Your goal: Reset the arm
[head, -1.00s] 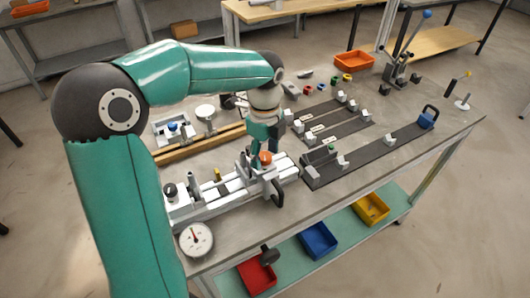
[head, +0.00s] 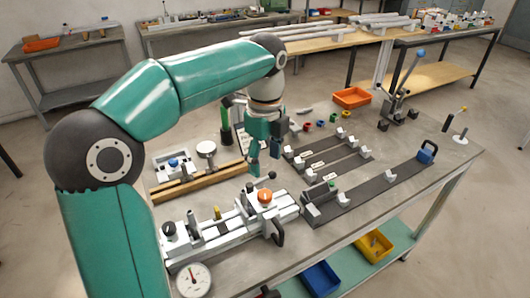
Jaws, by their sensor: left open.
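My left arm comes in from the left in the head view and arches over the table (head: 335,238). My left gripper (head: 264,166) hangs from it with the fingers pointing down, open, with nothing seen between them. It is above and behind the grey-white clamp fixture (head: 225,232), apart from its orange knob (head: 265,196). The fixture also has a black handle at its right end. My right gripper does not show.
Dark rails with white blocks (head: 378,185) lie to the right of the fixture. A lever press (head: 402,95) and an orange tray (head: 352,97) stand at the back right. A dial gauge (head: 194,280) lies at the front left. A wooden bar (head: 200,182) lies behind the fixture.

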